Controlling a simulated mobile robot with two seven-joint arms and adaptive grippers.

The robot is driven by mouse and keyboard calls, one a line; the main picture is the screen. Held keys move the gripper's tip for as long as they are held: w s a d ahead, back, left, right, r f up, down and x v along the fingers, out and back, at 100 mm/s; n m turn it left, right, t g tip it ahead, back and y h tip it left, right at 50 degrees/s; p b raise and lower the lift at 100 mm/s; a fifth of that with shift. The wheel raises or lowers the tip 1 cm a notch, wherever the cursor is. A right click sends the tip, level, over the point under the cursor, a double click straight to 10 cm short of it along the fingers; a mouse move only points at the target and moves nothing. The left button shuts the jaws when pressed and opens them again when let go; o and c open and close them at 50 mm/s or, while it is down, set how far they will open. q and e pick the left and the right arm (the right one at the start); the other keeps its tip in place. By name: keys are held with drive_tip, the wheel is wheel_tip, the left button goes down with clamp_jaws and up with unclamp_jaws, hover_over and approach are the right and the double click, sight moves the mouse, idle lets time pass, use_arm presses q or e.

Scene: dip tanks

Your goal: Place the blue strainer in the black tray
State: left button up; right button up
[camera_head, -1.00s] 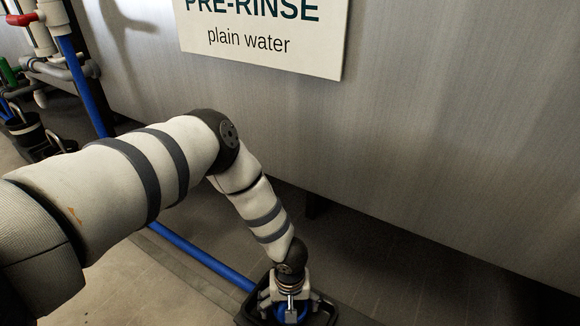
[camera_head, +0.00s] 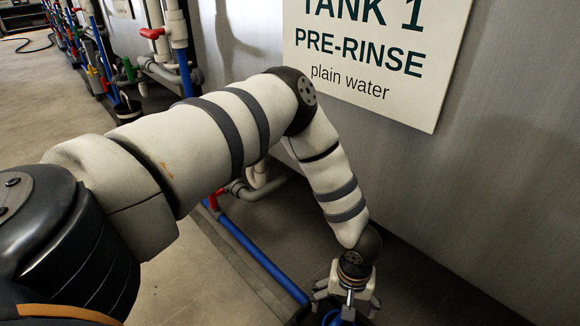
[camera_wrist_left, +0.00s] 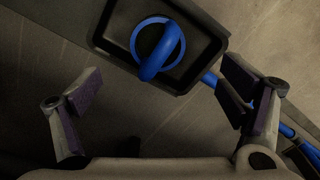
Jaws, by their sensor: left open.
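The blue strainer (camera_wrist_left: 157,48) shows in the left wrist view as a blue ring with a thick blue part across its lower side. It lies inside the black tray (camera_wrist_left: 215,42), within the rim. My left gripper (camera_wrist_left: 160,78) is open, its fingers wide apart with nothing between them; the strainer and tray are just beyond the fingertips. In the head view, my left gripper (camera_head: 347,300) points down at the bottom edge, over the tray, with a bit of blue strainer (camera_head: 331,318) below it. Most of the tray is cut off there. My right gripper is not in view.
A grey tank wall (camera_head: 490,180) with a "TANK 1 PRE-RINSE" sign (camera_head: 375,60) stands right of my arm. A blue pipe (camera_head: 260,258) runs along the floor towards the tray. Pipes with red valve handles (camera_head: 152,33) stand at the back left. Open floor lies at left.

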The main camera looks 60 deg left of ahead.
use_arm(q)
drive_tip(key=s+d+f+m+g+y, duration=0.1)
drive_tip(key=s+d+f+m+g, duration=0.2)
drive_tip(key=s, duration=1.5)
drive_tip(key=s+f+m+g+y, duration=0.15)
drive_tip(key=s+m, duration=0.25)
drive_tip(key=s, duration=1.5)
drive_tip(key=s+d+r+m+g+h, duration=0.1)
drive_tip(key=s+r+g, duration=0.1)
drive_tip(key=s+r, duration=0.4)
drive_tip(key=s+d+r+m+g+h, duration=0.1)
drive_tip(key=s+r, duration=0.4)
drive_tip(key=s, duration=0.6)
drive_tip(key=shift+s+r+g, duration=0.15)
drive_tip(key=shift+r+g, duration=0.2)
drive_tip(key=shift+g, duration=0.5)
